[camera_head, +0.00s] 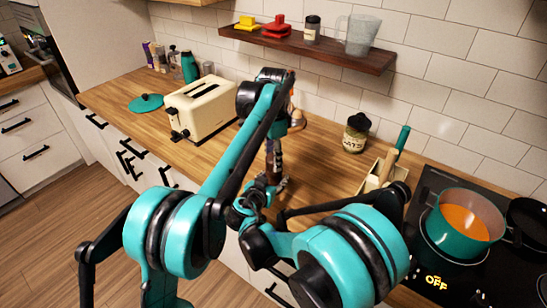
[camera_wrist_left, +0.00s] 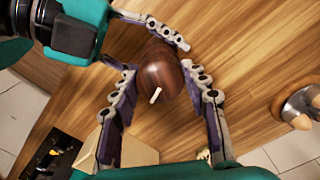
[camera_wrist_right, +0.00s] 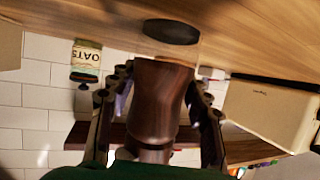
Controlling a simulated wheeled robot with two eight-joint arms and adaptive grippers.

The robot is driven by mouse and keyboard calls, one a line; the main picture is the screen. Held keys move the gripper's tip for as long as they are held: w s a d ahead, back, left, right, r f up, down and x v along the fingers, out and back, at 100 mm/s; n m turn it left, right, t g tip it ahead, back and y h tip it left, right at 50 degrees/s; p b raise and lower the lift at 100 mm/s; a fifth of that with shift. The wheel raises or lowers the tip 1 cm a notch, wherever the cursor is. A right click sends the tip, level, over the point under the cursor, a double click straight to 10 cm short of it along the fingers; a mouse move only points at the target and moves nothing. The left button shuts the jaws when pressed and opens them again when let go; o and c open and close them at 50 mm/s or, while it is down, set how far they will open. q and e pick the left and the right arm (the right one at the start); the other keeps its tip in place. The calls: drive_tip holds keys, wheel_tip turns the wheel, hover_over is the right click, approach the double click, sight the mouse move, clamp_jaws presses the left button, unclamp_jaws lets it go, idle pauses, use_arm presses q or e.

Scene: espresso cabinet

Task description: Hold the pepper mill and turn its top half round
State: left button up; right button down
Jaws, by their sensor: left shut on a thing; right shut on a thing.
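The pepper mill is dark brown wood and shows from above in the left wrist view (camera_wrist_left: 162,70), with a small pale peg on it. In the right wrist view its body (camera_wrist_right: 157,100) stands between the fingers, inverted in the picture. In the head view the mill is mostly hidden by my arms. My left gripper (camera_head: 274,150) points down from above and is shut on the mill's upper part. My right gripper (camera_wrist_right: 160,85) comes in from the side, shut around the mill lower down; its fingers also show in the left wrist view.
A cream toaster (camera_head: 205,108) stands left on the wooden counter. An oats jar (camera_head: 355,135) and a utensil box (camera_head: 378,175) stand right, beside the hob with a teal pot (camera_head: 437,235). A dark shelf (camera_head: 310,45) hangs above. Counter left of the jar is partly clear.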

use_arm(q)
drive_tip(key=shift+m, duration=0.7)
use_arm(e)
drive_tip(key=shift+s+f, duration=0.1)
drive_tip(key=shift+f, duration=0.05)
use_arm(q)
drive_tip(key=o, duration=1.2)
drive_tip(key=shift+c, duration=0.2)
wheel_tip(320, 180, up, 12)
use_arm(e)
drive_tip(key=c, duration=0.6)
unclamp_jaws()
drive_tip(key=shift+c, duration=0.2)
